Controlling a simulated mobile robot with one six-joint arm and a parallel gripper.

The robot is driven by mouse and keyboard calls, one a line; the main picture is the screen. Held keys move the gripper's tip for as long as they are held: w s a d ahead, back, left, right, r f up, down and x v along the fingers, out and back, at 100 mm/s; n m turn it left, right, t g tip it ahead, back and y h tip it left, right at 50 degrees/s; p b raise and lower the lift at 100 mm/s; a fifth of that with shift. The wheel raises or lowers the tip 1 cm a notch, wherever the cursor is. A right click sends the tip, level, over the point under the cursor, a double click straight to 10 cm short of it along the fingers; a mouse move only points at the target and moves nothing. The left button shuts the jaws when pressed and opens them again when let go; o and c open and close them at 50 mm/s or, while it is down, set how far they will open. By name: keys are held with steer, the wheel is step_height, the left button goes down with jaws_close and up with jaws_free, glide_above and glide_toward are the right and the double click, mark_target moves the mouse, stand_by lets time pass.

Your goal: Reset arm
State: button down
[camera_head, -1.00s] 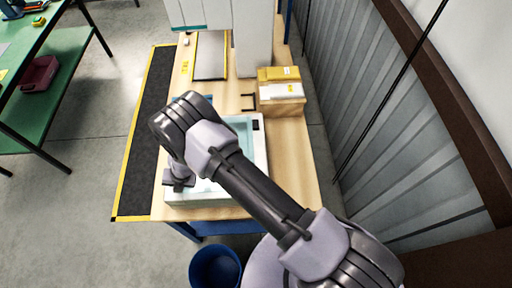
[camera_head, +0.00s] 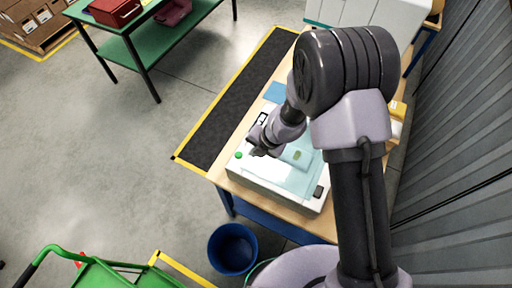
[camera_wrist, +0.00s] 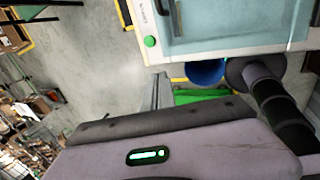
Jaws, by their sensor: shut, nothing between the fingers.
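My arm rises from the bottom right of the head view and bends at a large dark elbow near the top. From there my wrist and gripper (camera_head: 256,150) hang over the left side of a white machine with a pale blue panel (camera_head: 290,172). In the wrist view my gripper (camera_wrist: 162,80) shows as narrow grey fingers close together, with nothing between them. The white machine (camera_wrist: 203,50) fills the top of that view, with a round green button (camera_wrist: 150,41). The arm hides part of the bench in the head view.
The machine stands on a wooden bench (camera_head: 222,178) beside a grey corrugated wall (camera_head: 450,190). A blue bin (camera_head: 232,248) stands on the floor in front. A green cart (camera_head: 105,272) is at bottom left. Yellow cartons (camera_head: 397,110) show behind the arm. Open floor lies left.

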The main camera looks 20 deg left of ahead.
steer(key=w+d+r+n+t+y+b, duration=0.1)
steer(key=d+r+n+b, duration=0.4)
steer(key=n+b, duration=0.4)
steer(key=d+r+n+t+b, duration=0.2)
steer(key=d+r+n+b, duration=0.1)
steer(key=d+n+b, duration=0.55)
steer(key=s+d+f+n+t+h+b, duration=0.1)
steer(key=s+d+f+n+b, duration=0.2)
steer(key=s+d+n+b, duration=0.3)
steer(key=s+d+f+n+t+h+b, duration=0.1)
steer(key=s+d+f+n+h+b, duration=0.1)
steer(key=s+d+n+b, duration=0.5)
steer(key=d+f+n+b, duration=0.1)
steer(key=d+b, duration=0.2)
steer(key=shift+t+b, duration=0.3)
steer(key=shift+a+n, duration=0.15)
steer(key=shift+n, duration=0.2)
